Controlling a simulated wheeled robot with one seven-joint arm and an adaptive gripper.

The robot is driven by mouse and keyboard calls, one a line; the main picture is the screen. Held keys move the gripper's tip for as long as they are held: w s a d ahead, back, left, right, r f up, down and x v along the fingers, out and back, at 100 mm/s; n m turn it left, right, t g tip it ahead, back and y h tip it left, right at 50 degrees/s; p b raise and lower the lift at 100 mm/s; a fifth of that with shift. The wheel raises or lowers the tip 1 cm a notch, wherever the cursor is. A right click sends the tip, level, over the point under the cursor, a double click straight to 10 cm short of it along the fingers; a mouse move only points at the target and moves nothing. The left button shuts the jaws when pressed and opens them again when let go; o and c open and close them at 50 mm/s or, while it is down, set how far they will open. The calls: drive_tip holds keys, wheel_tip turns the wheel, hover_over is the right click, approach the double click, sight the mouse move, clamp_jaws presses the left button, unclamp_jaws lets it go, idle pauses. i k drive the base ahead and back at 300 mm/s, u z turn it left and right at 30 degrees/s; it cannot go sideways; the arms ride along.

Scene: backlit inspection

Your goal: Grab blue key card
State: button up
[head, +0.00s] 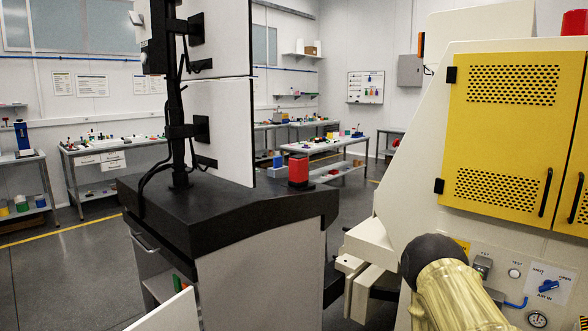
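I cannot make out a blue key card in the head view. Small coloured items lie on the far benches, such as the left bench (110,145) and the far middle table (342,142), but they are too small to identify. My gripper is not visible. A gold cylinder with a dark rounded end (432,254) fills the lower right foreground and looks like part of my arm.
A dark-topped cabinet (225,208) with monitors on a black post (178,100) stands close in front. A red block (298,170) is on its top. A cream machine with yellow doors (508,120) blocks the right. Grey floor (60,265) is open at left.

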sight(277, 160)
drive_tip(key=z, duration=1.7)
drive_tip(key=i, duration=1.3)
drive_tip(key=u, duration=2.35)
